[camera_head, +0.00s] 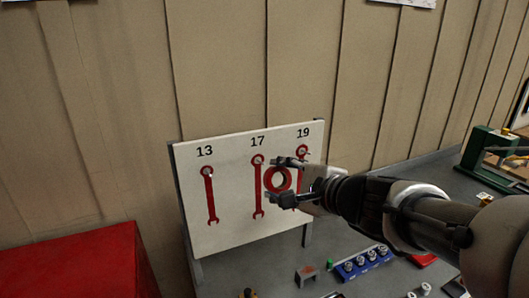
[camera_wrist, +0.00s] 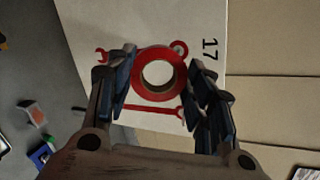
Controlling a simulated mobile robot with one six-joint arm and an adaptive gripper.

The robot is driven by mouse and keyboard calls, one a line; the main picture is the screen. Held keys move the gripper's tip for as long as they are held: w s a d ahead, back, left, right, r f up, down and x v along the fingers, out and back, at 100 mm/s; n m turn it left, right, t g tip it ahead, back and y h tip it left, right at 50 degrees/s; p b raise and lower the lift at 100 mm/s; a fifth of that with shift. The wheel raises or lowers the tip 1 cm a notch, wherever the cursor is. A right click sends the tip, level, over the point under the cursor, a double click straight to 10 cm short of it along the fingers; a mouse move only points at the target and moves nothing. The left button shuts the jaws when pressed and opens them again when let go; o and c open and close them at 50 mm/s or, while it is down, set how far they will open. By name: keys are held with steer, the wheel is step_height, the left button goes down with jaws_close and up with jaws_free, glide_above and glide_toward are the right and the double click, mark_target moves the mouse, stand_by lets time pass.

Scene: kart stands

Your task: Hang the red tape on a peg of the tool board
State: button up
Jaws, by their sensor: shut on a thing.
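The red tape (camera_head: 268,181) is a ring-shaped roll held between the two fingers of my gripper (camera_head: 284,180), in front of the tool board's right half. In the wrist view, the tape (camera_wrist: 138,82) sits between the finger pads with its hole facing the camera. The tool board (camera_head: 232,228) is a white upright panel marked 13, 17 and 19, with a red wrench shape under each number. Small peg-like spots show near the tops of the shapes. The tape and gripper partly cover the 19 shape. I cannot tell the gap between tape and board.
The board stands on a grey bench (camera_head: 270,272). A blue holder with sockets (camera_head: 362,263) and small loose parts lie at the front. A red box-like surface (camera_head: 75,262) is at the lower left. A green device (camera_head: 487,150) stands at the right. A panelled wall is behind.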

steer(key=shift+w+a+f+p, duration=0.15)
steer(key=shift+w+a, duration=0.3)
steer(key=shift+w, duration=0.7)
steer(key=shift+w+a+f+p, duration=0.15)
steer(key=shift+w+a, duration=0.35)
steer(key=shift+w, duration=0.6)
steer(key=shift+w+a+f+p, duration=0.1)
steer(key=shift+w+a+p, duration=0.25)
steer(key=shift+w, duration=0.8)
steer(key=shift+c, duration=0.3)
steer(key=shift+b+x, duration=0.75)
steer(key=shift+b, duration=0.15)
steer(key=shift+f, duration=0.1)
steer(key=o, duration=1.1)
steer(key=shift+o, duration=0.2)
